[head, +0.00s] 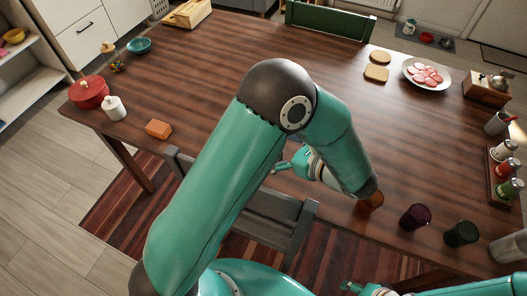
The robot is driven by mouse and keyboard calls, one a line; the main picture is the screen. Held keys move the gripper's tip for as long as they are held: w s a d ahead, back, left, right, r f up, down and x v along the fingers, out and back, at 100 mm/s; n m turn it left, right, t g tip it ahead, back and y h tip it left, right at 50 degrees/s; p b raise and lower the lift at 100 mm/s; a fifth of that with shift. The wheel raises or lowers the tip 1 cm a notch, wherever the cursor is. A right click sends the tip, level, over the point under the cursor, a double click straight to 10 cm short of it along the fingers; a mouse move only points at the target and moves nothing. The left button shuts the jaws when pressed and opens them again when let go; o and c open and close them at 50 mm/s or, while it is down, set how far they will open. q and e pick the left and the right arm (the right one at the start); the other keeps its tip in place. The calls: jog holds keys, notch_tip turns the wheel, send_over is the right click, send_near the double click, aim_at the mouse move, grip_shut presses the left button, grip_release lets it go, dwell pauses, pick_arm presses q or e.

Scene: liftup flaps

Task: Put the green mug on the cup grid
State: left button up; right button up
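A dark green cup (461,234) stands upright at the table's near right edge; I cannot tell whether it is the mug or a glass. A small whitish-green cup-like object (410,27) stands on a dark mat (442,42) beyond the table. I cannot make out a cup grid for certain. My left arm crosses the middle of the view, and its gripper (280,167) hangs over the table's near edge, away from the cups, with no held object visible. My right gripper (352,288) is at the bottom edge, partly cut off. Finger openings are unclear.
An amber glass (370,201) and a purple glass (415,217) stand left of the dark green cup. A spice rack (493,180) is at the right. A chair (275,222) is at the near edge. The table's centre (225,60) is largely clear.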

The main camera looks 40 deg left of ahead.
pick_arm(q)
jog(key=shift+p+x, duration=0.5)
jog(key=shift+x, duration=2.2)
jog(key=shift+s, duration=0.1)
jog(key=c, duration=1.7)
